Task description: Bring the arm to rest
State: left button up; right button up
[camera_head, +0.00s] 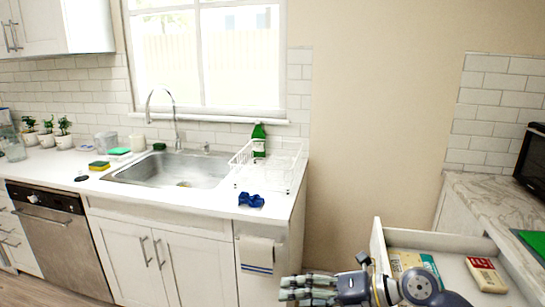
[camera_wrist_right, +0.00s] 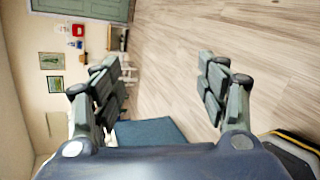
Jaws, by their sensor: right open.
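My right gripper (camera_head: 300,289) is at the bottom middle of the head view, in front of the open drawer (camera_head: 378,247). Its arm comes in from the lower right, and the fingers point left. In the right wrist view the gripper (camera_wrist_right: 160,80) has its two fingers wide apart, with nothing between them but the wooden floor (camera_wrist_right: 168,50) beyond. My left gripper is not in view.
The drawer holds packages, including a red and cream one (camera_head: 487,274). Left of it is a counter with a sink (camera_head: 185,170), a white dish rack (camera_head: 285,170), a green bottle (camera_head: 259,140) and a blue object (camera_head: 251,200). A marble counter (camera_head: 490,205) is at right.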

jog(key=s+a+r+m+t+y, duration=0.1)
jog(key=a+r+m+t+y, duration=0.35)
jog(key=r, duration=0.45)
jog(key=w+d+r+m+t+h, duration=0.2)
jog(key=d+m+t+h, duration=0.4)
jog(key=m+t, duration=0.5)
jog(key=s+d+f+m+g+h, duration=0.4)
jog(key=d+f+m+h, duration=0.8)
jog(key=d+f+m, duration=0.3)
jog(key=s+a+f+m+g+y, duration=0.1)
jog(key=s+f+m+g, duration=0.1)
jog(key=s+f+g, duration=0.65)
jog(key=s+a+f+m+g, duration=0.15)
jog(key=s+f+g, duration=0.25)
jog(key=s+f, duration=1.05)
jog(key=f, duration=0.9)
jog(key=s+f, duration=0.3)
jog(key=f, duration=0.8)
jog(key=s+d+f+g, duration=0.1)
jog(key=s+f, duration=0.7)
jog(key=s+d+f+g, duration=0.1)
jog(key=s+d+f, duration=0.1)
jog(key=s+f, duration=0.6)
jog(key=shift+s+d+f, duration=0.25)
jog(key=shift+s+f, duration=0.1)
jog(key=shift+s, duration=0.05)
